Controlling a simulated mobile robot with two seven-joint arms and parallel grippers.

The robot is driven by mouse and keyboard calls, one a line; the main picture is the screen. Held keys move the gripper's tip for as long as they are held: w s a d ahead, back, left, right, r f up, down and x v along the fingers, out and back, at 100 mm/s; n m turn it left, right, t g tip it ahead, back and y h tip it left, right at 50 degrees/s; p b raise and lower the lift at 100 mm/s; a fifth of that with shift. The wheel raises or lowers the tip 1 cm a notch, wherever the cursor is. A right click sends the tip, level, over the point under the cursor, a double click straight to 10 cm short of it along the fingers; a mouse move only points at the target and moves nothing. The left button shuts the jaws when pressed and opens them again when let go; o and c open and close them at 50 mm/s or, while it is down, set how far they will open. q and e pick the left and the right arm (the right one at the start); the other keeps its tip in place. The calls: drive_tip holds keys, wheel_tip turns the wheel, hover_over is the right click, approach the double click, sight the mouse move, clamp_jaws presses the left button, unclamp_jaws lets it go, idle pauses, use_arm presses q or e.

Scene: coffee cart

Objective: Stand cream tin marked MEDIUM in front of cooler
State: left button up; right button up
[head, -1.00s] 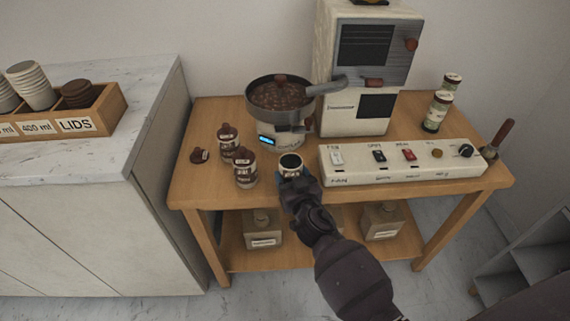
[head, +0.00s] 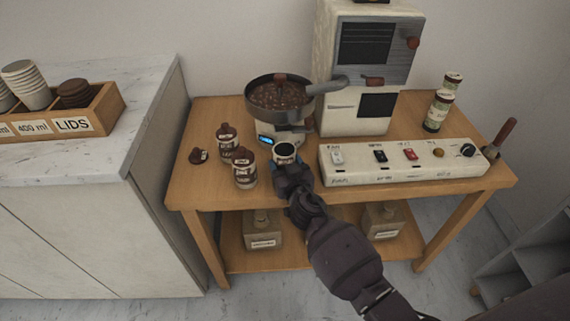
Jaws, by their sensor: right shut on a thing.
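My right gripper (head: 284,167) is shut on a small cream tin (head: 283,159) with a dark open top. The tin is upright, close to the front of the cooler (head: 279,133); I cannot tell whether its base touches the table. Its marking is not readable, as the gripper hides its lower part. The cooler is a round dark pan of brown beans on a pale base with a small blue display. My left gripper is not in view.
Two brown-lidded jars (head: 245,171) (head: 226,142) and a loose brown lid (head: 198,156) are left of the tin on the wooden table (head: 188,181). A white switch panel (head: 400,162) stands close on the right.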

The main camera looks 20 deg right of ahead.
drive_tip(key=shift+f, duration=0.25)
drive_tip(key=o, duration=1.1)
drive_tip(key=shift+r, duration=0.1)
drive_tip(key=shift+r, duration=0.4)
drive_tip(key=shift+s+a+r+p, duration=0.1)
drive_tip(key=shift+s+p, duration=0.15)
drive_tip(key=shift+s, duration=2.75)
drive_tip(key=shift+s+a+p, duration=0.1)
drive_tip(key=shift+s+p, duration=0.1)
drive_tip(key=shift+s, duration=2.8)
